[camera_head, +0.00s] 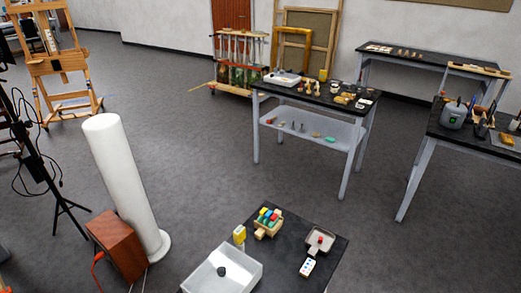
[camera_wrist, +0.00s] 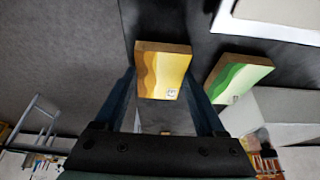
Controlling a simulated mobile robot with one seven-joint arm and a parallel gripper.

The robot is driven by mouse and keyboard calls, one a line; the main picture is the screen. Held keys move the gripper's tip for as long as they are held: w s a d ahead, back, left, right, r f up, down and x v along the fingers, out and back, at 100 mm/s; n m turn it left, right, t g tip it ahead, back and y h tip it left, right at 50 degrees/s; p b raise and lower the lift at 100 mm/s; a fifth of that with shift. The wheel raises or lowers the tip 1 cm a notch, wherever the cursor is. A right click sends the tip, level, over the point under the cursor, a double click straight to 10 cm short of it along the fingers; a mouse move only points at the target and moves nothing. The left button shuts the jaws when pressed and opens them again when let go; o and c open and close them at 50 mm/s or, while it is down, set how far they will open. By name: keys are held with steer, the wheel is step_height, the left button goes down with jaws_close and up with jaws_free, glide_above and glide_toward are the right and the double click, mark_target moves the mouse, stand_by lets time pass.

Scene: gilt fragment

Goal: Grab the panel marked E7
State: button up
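A yellow panel (camera_wrist: 162,75) with wavy orange and yellow bands and a brown wooden edge is in the upper middle of the wrist view. It bears a small white label, too small to read. A green panel (camera_wrist: 238,80) of like shape, also with a small unreadable label, is to its right, apart from it. I cannot read E7 on either. My gripper (camera_wrist: 161,78) is open, its two dark fingers on either side of the yellow panel. Whether they touch its edges I cannot tell. The head view does not show my gripper.
Other work tables stand behind. Grey floor lies open between.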

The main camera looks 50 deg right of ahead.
steer(key=c, duration=0.6)
steer(key=shift+r, duration=0.1)
